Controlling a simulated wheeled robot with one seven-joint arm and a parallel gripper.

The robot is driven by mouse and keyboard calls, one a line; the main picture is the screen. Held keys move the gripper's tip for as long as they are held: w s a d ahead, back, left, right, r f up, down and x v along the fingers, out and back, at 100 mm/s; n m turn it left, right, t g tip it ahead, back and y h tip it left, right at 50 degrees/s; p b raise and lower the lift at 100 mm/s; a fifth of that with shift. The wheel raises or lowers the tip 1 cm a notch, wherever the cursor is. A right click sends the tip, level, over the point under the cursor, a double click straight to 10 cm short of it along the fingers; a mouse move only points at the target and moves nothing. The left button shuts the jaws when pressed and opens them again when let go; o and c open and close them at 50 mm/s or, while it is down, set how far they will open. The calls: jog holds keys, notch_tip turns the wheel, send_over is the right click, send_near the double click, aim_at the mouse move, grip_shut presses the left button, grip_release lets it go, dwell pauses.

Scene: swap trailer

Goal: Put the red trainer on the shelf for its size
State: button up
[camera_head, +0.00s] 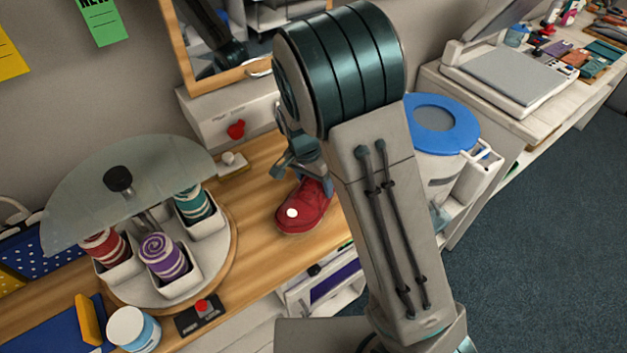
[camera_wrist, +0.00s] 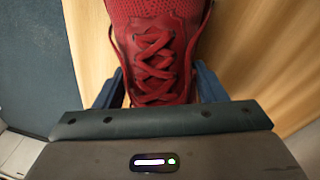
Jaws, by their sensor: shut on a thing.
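The red trainer (camera_head: 303,208) is on or just above the wooden counter in the head view, with a white round spot on its toe. In the wrist view the red trainer (camera_wrist: 155,50) fills the middle, its crossed red laces facing the camera. My gripper (camera_head: 308,175) is shut on the trainer, with a blue finger on each side of it; it also shows in the wrist view (camera_wrist: 155,90). My arm hides part of the counter to the right of the trainer. No shelf marked with a size can be made out.
A turntable (camera_head: 225,262) with several cups of coiled material under a clear cover stands left of the trainer. A blue-lidded bin (camera_head: 440,122) stands right, before a scanner-like device (camera_head: 510,80).

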aim_at(307, 180)
jog(key=o, duration=1.3)
jog(key=shift+f, duration=0.1)
jog(key=r, duration=0.3)
jog(key=a+r+b, duration=0.1)
jog(key=r, duration=0.3)
jog(key=a+r, duration=0.1)
jog(key=r, duration=0.2)
jog(key=shift+r, duration=1.1)
